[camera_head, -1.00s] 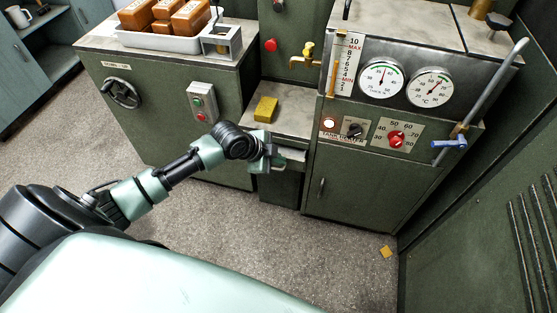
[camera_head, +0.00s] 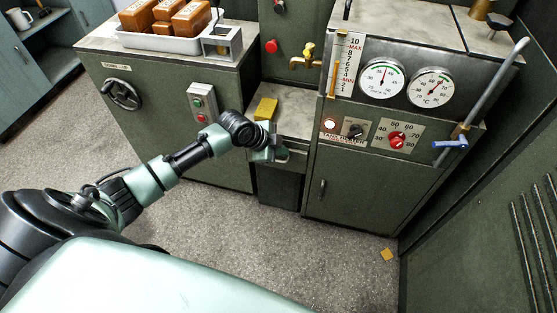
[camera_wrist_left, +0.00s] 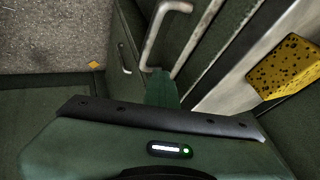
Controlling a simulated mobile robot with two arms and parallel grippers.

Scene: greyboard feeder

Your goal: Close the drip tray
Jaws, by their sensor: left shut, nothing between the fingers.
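The drip tray (camera_head: 293,155) sits low under the pale ledge, between the two green cabinets. Only a small part of it shows past my wrist in the head view. In the left wrist view, a metal bow handle (camera_wrist_left: 152,40) stands close beyond my fingertips; it appears to be the tray's. My left gripper (camera_head: 274,155) is at the tray's front, shut and empty. Its closed fingers show in the left wrist view (camera_wrist_left: 161,85), near the handle's lower end. Contact with the tray cannot be told. My right gripper is not in view.
A yellow sponge (camera_head: 265,108) lies on the ledge (camera_head: 292,122) above the tray. A brass tap (camera_head: 304,60) hangs over the ledge. The gauge cabinet (camera_head: 355,190) stands close on the right, the cabinet with red and green buttons (camera_head: 202,103) on the left.

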